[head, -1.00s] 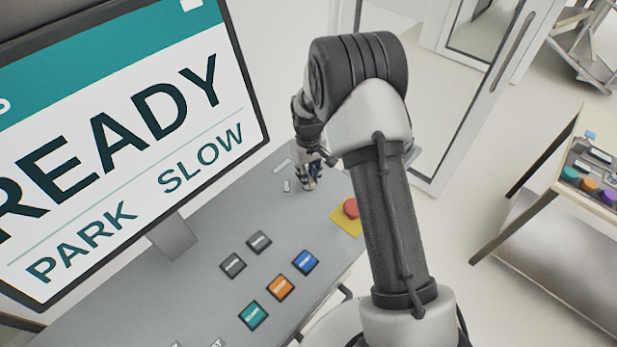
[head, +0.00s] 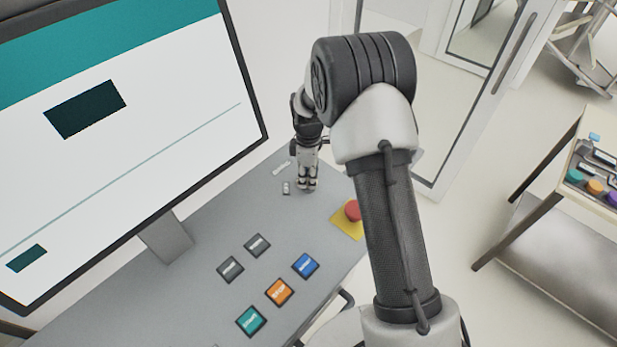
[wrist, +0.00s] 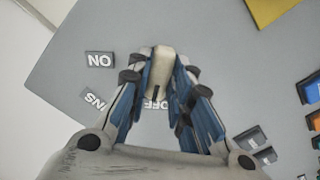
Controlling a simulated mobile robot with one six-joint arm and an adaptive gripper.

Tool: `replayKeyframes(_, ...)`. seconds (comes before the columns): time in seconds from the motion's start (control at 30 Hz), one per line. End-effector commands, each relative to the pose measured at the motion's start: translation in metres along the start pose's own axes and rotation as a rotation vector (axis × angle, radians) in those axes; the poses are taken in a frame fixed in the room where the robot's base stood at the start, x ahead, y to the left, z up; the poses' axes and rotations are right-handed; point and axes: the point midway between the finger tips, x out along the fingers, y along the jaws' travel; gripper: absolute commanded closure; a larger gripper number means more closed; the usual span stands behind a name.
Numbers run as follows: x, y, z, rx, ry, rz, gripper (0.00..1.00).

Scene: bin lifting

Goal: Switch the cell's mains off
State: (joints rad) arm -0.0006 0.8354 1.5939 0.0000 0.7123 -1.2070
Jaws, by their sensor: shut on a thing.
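In the wrist view the mains switch knob (wrist: 160,65) is a pale bar with a dark line on it, and the line lies on the side of the OFF label. My gripper (wrist: 158,78) is shut on this knob, a finger on each side. The OFF label (wrist: 155,103) is partly hidden by the fingers. The ON label (wrist: 100,59) is to the left, with the partly covered MAINS label (wrist: 94,99) below it. In the head view my gripper (head: 307,186) points down at the far end of the grey console (head: 205,225); the knob is hidden there.
A red emergency button (head: 353,211) on a yellow plate stands right of my gripper. Several push buttons, among them an orange one (head: 279,291), lie nearer. A large screen (head: 130,120) stands at the left, showing dark blocks and no readable text.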

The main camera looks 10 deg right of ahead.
Motion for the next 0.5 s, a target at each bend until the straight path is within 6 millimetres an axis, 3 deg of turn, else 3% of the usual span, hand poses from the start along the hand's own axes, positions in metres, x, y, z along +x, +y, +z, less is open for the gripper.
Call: replayKeyframes(0.5, -0.0001, 0.0001, 0.0001, -0.178, 0.0, 0.0, 1.0)
